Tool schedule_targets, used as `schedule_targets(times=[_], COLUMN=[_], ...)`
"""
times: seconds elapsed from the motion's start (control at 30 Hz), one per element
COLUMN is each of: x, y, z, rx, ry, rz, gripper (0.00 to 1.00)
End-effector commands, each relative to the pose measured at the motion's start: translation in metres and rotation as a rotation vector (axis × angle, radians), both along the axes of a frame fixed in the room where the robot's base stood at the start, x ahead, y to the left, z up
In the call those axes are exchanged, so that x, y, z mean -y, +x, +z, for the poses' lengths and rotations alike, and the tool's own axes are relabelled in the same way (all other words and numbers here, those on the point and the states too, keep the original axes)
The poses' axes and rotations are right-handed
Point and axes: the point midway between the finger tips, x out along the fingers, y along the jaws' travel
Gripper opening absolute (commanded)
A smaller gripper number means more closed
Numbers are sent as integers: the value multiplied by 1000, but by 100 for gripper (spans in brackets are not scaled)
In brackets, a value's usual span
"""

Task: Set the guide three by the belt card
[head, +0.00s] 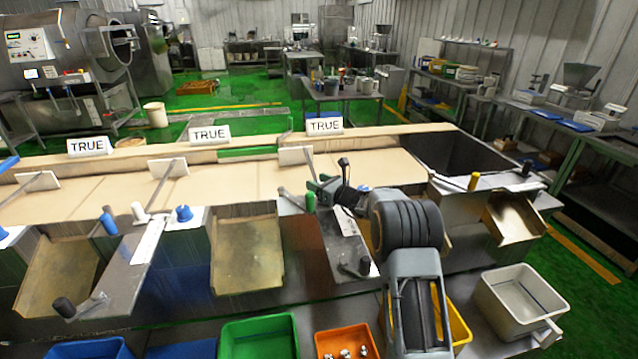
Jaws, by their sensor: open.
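Three white cards reading TRUE stand along the back of the tan belt (110,190): a left card (88,146), a middle card (209,134) and a right card (324,125). A guide with a white paddle (295,155) and a thin rod lies over the belt below the right card; I take it as guide three. My gripper (314,186) is open at the front edge of the belt, near this guide's rod and beside a green knob (310,203). A black-knobbed lever (344,163) stands just behind it. My wrist hides part of this station; contact cannot be told.
Two more paddle guides, a left one (38,181) and a middle one (168,167), cross the belt. Below are a green bin (258,336), an orange bin (346,341) with small parts and a white bin (519,300).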

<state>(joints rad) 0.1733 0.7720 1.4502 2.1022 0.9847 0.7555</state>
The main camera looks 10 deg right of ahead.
Motion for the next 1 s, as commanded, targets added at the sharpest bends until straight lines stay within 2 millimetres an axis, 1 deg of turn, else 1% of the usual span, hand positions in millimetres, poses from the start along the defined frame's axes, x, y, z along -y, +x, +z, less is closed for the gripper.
schedule_targets(times=[0.07, 0.6, 0.63, 1.0], x=[0, 0, 0, -1], y=[0, 0, 0, 0], z=[0, 0, 0, -2], rx=[0, 0, 0, 1], ry=[0, 0, 0, -1], rz=[0, 0, 0, 2], gripper=[54, 2, 0, 0])
